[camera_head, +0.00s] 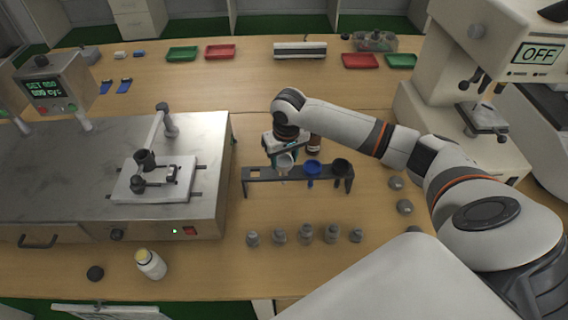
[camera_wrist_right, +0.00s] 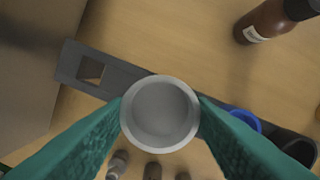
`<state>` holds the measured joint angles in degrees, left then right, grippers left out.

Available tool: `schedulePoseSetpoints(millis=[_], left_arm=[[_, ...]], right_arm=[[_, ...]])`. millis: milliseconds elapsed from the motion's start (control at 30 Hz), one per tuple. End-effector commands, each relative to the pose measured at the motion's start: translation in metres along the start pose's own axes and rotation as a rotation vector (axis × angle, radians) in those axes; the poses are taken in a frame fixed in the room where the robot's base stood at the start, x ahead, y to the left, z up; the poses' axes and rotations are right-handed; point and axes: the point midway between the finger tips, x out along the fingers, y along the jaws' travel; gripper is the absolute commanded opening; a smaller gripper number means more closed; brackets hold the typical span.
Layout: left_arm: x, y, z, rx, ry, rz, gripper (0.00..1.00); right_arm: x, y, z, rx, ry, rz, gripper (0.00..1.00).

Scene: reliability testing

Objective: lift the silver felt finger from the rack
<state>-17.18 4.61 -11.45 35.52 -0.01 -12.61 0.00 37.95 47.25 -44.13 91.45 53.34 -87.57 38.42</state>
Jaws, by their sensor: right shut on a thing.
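The silver felt finger (camera_head: 285,161) is pale grey and round-topped, at the dark rack (camera_head: 299,174) in the head view. In the right wrist view the silver finger (camera_wrist_right: 160,112) sits between the teal fingertips. My right gripper (camera_head: 284,150) is shut on it from above. I cannot tell whether its lower end is still in the rack slot. A blue finger (camera_head: 312,168) and a black finger (camera_head: 342,166) stand in the rack to its right. An empty square slot shows at the rack's left end. My left gripper is not in view.
A brown bottle (camera_wrist_right: 268,20) stands behind the rack. Several small grey weights (camera_head: 305,234) stand in front. A steel test machine (camera_head: 215,150) is close on the left.

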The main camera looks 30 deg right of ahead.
Motion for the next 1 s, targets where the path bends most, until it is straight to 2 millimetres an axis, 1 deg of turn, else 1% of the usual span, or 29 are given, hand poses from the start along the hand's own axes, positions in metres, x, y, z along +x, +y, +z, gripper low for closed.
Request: schedulePoseSetpoints(millis=[33,167,400,600,700,800,1000], left_arm=[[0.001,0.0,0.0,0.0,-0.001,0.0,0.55],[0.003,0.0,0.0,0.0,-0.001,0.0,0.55],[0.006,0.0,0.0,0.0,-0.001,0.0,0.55],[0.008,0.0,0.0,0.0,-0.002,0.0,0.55],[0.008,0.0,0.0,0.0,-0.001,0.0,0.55],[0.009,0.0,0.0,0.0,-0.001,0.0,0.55],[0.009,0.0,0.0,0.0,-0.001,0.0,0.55]], right_arm=[[-0.01,0.0,0.003,0.0,-0.005,0.001,0.12],[-0.036,0.0,0.006,-0.001,-0.005,0.001,0.12],[-0.086,0.0,0.012,0.001,-0.006,0.001,0.12],[-0.124,0.0,0.016,0.0,-0.004,0.001,0.12],[-0.137,0.0,0.018,0.001,-0.004,0.001,0.12],[-0.144,0.0,0.018,0.001,-0.001,0.001,0.12],[-0.148,0.0,0.018,0.0,-0.001,0.001,0.12]])
